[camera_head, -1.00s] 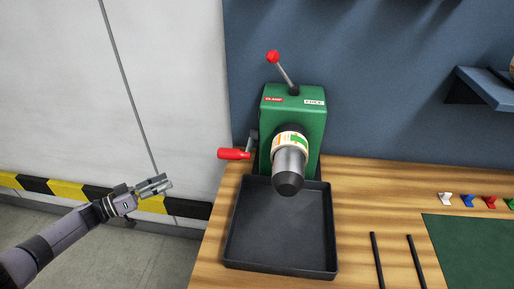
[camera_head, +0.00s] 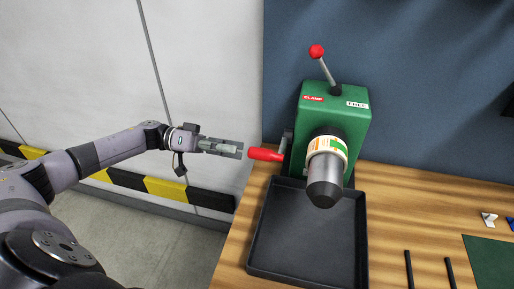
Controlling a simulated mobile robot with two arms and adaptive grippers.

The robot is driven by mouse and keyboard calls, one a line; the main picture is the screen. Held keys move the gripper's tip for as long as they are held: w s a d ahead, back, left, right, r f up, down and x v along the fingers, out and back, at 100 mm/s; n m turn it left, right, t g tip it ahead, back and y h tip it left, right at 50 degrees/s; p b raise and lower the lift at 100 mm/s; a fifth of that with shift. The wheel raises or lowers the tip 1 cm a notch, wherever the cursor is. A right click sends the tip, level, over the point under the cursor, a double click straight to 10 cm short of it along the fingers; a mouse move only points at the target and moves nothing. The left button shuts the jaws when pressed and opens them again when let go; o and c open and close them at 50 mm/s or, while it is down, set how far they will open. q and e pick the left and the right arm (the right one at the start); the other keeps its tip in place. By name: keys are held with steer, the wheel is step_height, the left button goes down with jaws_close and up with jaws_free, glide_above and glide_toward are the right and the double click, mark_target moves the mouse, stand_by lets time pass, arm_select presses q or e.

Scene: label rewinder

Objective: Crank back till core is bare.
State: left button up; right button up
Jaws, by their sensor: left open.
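The green label rewinder (camera_head: 357,122) stands on the wooden bench. A roll of printed label (camera_head: 328,148) sits around the grey core (camera_head: 325,180) at its front. The crank's red handle (camera_head: 266,154) sticks out to the left of the machine. My left gripper (camera_head: 240,151) is open and empty, with its fingertips just left of the red handle's end; I cannot tell whether they touch. A lever with a red knob (camera_head: 317,51) stands on top, by the CLAMP and FREE labels, leaning toward the CLAMP side. My right gripper is not in view.
A black tray (camera_head: 256,250) lies on the bench below the core. Two dark rods (camera_head: 408,270), a green mat (camera_head: 492,262) and small coloured clips (camera_head: 489,219) lie at the right. Floor is clear left of the bench.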

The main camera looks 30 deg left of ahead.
mark_target(249, 152)
arm_select(q)
steer(key=p+x, duration=0.1)
steer(key=x, duration=0.6)
steer(key=shift+c, duration=0.5)
jaws_close()
stand_by(0.3)
